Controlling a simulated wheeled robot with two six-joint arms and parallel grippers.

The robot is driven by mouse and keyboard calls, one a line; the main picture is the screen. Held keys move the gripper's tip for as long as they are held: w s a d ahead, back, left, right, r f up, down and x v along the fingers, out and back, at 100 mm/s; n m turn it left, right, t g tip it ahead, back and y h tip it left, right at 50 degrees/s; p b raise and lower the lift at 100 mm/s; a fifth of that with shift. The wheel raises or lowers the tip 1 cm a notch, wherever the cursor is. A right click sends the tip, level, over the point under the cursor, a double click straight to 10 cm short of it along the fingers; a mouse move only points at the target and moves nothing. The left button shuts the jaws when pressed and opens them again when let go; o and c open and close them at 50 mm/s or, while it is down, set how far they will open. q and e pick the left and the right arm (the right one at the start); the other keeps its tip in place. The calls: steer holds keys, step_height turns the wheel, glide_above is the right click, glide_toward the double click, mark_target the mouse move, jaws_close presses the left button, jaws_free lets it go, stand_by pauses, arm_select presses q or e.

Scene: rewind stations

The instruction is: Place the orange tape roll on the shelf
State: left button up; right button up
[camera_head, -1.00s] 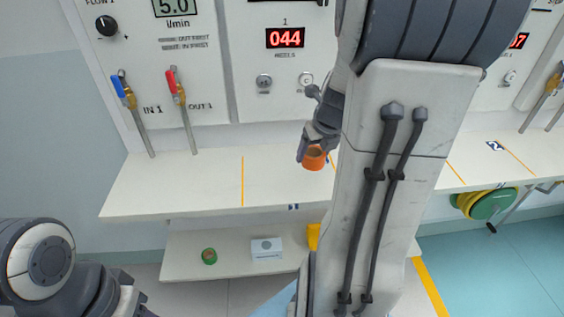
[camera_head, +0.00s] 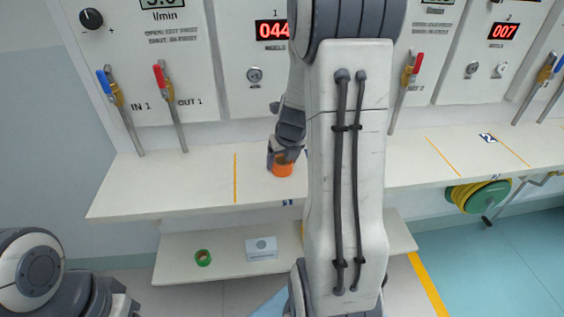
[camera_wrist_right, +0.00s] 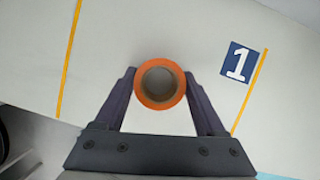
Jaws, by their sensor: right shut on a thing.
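The orange tape roll (camera_head: 283,170) is in my right gripper (camera_head: 280,160), at the white upper shelf (camera_head: 200,178) in the head view. In the right wrist view the roll (camera_wrist_right: 160,84) sits between the two fingers of my right gripper (camera_wrist_right: 160,90), its round opening facing the camera. The gripper is shut on it. White shelf surface (camera_wrist_right: 120,45) lies behind the roll; I cannot tell whether the roll touches it. My left arm shows at the lower left of the head view, but its gripper is not in view.
A lower shelf (camera_head: 225,270) holds a green tape roll (camera_head: 203,257) and a white card (camera_head: 261,248). Yellow lines and a blue "1" label (camera_wrist_right: 238,63) mark the upper shelf. Valve levers (camera_head: 171,105) stand at its back. My right arm hides part of both shelves.

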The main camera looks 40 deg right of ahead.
steer(key=o, duration=1.3)
steer(key=shift+f, duration=0.15)
steer(key=shift+r, duration=0.55)
steer(key=p+v, duration=0.4)
steer(key=v, duration=0.7)
steer(key=s+a+n+g+y, duration=0.2)
steer(key=s+a+n+y, duration=0.1)
steer(key=a+n, duration=1.95)
steer(key=s+a+n, duration=0.3)
steer(key=s+n, duration=0.1)
steer(key=n, duration=0.4)
steer(key=s+a+n+g, duration=0.1)
steer(key=s+a+n, duration=0.2)
steer(key=s+n, duration=0.2)
steer(key=s+a+n+g, duration=0.1)
steer(key=s+a+n, duration=0.3)
steer(key=n, duration=0.7)
steer(key=shift+s+a+f+n+h, duration=0.1)
steer(key=shift+s+f+n+h, duration=0.25)
steer(key=shift+s, duration=0.35)
